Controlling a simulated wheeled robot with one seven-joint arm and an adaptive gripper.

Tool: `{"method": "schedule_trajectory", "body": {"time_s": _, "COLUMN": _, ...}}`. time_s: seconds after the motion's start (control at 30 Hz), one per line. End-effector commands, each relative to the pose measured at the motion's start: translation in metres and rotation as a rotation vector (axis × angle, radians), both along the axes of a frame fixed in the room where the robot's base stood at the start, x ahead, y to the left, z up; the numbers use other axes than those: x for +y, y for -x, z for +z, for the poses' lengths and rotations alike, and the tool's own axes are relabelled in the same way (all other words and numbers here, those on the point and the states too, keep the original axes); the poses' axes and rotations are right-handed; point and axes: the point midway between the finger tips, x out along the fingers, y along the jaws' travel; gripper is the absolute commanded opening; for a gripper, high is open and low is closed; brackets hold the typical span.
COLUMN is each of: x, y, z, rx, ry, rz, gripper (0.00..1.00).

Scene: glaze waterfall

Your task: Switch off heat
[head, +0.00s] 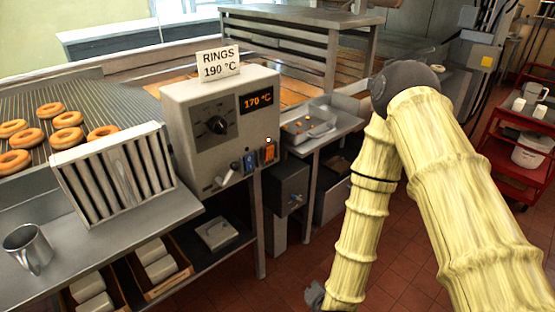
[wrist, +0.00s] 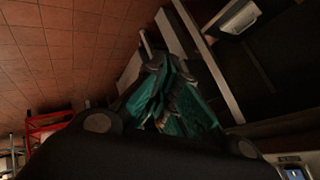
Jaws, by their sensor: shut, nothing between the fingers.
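The grey control box (head: 222,120) stands on the counter in the middle of the head view. It has a black dial (head: 216,125) and a display (head: 257,100) reading 170 °C in orange. Low on its front are a blue switch (head: 249,162) and an orange switch (head: 269,154), with a small glowing lamp (head: 268,140) above the orange one. Switch positions are too small to tell. My gripper (wrist: 166,85) shows teal fingers in the wrist view, shut and empty. In the head view my arm hangs to the right of the box, and the fingers cannot be made out.
A sign (head: 218,64) reading RINGS 190 °C stands on the box. A slatted metal rack (head: 115,175), a metal mug (head: 28,248) and a conveyor with several doughnuts (head: 68,137) are to the left. A red cart (head: 515,150) stands far right. Tiled floor lies open between.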

Motion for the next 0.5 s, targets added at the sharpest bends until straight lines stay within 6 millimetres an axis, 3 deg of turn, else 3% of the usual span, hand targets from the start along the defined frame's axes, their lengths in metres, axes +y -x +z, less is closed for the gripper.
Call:
{"method": "schedule_trajectory", "body": {"time_s": 0.03, "x": 0.01, "y": -0.022, "z": 0.019, "rx": -0.075, "ry": -0.053, "rz": -0.05, "gripper": 0.0}}
{"method": "schedule_trajectory", "body": {"time_s": 0.2, "x": 0.04, "y": -0.082, "z": 0.094, "rx": -0.326, "ry": -0.273, "rz": -0.221, "gripper": 0.0}}
{"method": "schedule_trajectory", "body": {"time_s": 0.33, "x": 0.059, "y": -0.115, "z": 0.157, "rx": -0.507, "ry": -0.459, "rz": -0.328, "gripper": 0.0}}
{"method": "schedule_trajectory", "body": {"time_s": 0.5, "x": 0.074, "y": -0.137, "z": 0.225, "rx": -0.69, "ry": -0.669, "rz": -0.418, "gripper": 0.0}}
